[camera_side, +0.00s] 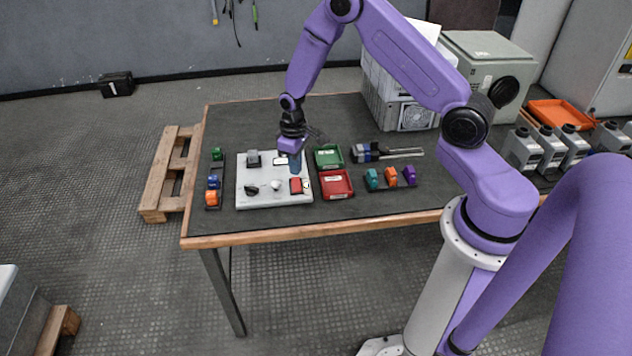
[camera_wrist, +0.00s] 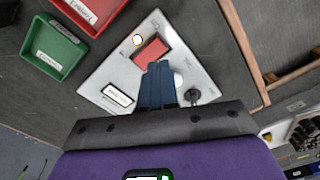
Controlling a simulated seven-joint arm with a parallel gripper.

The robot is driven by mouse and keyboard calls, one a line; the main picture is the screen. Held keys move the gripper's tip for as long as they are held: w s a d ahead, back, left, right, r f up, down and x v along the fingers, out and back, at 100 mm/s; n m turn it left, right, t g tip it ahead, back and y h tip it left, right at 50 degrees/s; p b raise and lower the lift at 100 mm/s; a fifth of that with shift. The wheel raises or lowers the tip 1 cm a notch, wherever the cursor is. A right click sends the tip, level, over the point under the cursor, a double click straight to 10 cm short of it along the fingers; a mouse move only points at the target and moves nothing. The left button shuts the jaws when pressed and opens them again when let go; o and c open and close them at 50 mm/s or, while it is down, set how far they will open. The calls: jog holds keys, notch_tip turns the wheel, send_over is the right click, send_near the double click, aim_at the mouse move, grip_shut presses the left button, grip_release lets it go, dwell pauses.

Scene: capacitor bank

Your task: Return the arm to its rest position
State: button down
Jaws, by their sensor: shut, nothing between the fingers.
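My gripper (camera_side: 295,170) is over the right part of a white board (camera_side: 265,172) on the table, pointing down. In the wrist view its blue fingers (camera_wrist: 158,68) are together with nothing between them. The fingertips overlap the edge of a red block (camera_wrist: 151,52) in that view; I cannot tell how high they are above it. The red block (camera_side: 296,186) also shows in the side view, at the board's lower right. My arm is bent, reaching from the right across the table.
A green bin (camera_side: 328,158) and a red bin (camera_side: 337,184) stand right of the board. Coloured blocks (camera_side: 391,176) sit farther right, others (camera_side: 212,198) at left. A blue-and-grey tool (camera_side: 365,153) lies behind. A dark-lever part (camera_wrist: 192,96) is on the board. Grey cabinets (camera_side: 487,50) stand behind right.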

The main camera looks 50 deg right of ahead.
jog(key=shift+r, duration=0.25)
jog(key=s+a+r+n, duration=0.4)
jog(key=s+a+r, duration=0.8)
jog(key=r, duration=0.2)
jog(key=s+d+r+n, duration=0.1)
jog(key=s+r, duration=0.3)
jog(key=s, duration=0.6)
jog(key=s+d+r+n, duration=0.1)
jog(key=s+r+n, duration=0.3)
jog(key=s, duration=0.6)
jog(key=shift+n, duration=0.3)
